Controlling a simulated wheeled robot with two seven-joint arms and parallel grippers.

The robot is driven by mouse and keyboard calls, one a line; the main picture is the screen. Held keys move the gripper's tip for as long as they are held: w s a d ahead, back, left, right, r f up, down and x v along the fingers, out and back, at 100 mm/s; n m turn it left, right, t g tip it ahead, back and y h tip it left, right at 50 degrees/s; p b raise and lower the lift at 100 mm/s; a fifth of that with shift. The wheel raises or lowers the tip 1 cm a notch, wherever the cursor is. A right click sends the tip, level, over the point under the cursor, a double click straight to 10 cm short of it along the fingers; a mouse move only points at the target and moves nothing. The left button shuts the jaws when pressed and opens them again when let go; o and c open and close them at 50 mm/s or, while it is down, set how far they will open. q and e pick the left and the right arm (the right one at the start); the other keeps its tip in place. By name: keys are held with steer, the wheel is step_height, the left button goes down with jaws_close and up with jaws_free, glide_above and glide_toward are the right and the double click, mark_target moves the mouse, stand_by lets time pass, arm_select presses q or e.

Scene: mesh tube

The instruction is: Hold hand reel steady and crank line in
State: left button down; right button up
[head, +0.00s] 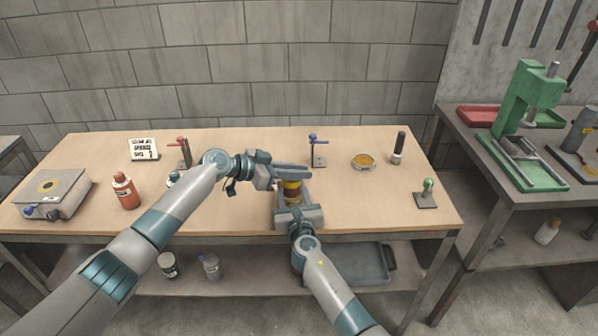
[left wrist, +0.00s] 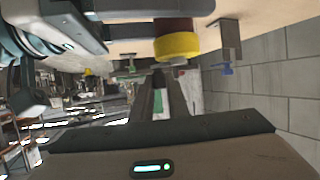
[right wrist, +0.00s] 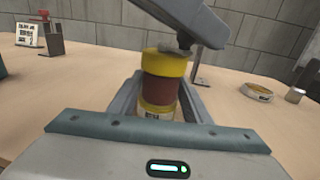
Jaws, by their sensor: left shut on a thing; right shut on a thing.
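The hand reel (head: 291,188) stands upright near the front middle of the wooden bench. It has yellow ends and a brown middle, and it also shows in the right wrist view (right wrist: 161,90) and the left wrist view (left wrist: 178,42). My right gripper (head: 293,200) has its fingers on both sides of the reel and is shut on it. My left gripper (head: 306,171) reaches over the reel's top from the left. It is shut on the crank's handle, mostly hidden; a small dark part (right wrist: 184,42) shows under its fingers in the right wrist view.
A blue-topped stand (head: 318,150), a yellow dish (head: 363,161), a dark cylinder (head: 399,146) and a green-knobbed stand (head: 426,194) are to the right. An orange bottle (head: 125,191), a sign (head: 144,149) and a grey box (head: 52,193) are left. Bare bench lies around the reel.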

arm_select(q)
steer(key=shift+a+f, duration=0.1)
steer(key=shift+f, duration=0.05)
steer(key=c, duration=1.7)
jaws_free()
steer(key=shift+a, duration=0.1)
steer(key=v, duration=1.1)
steer(key=shift+s+a+r, duration=0.15)
steer(key=shift+a+r, duration=0.05)
steer(key=shift+a, duration=0.1)
arm_select(e)
steer(key=o, duration=1.2)
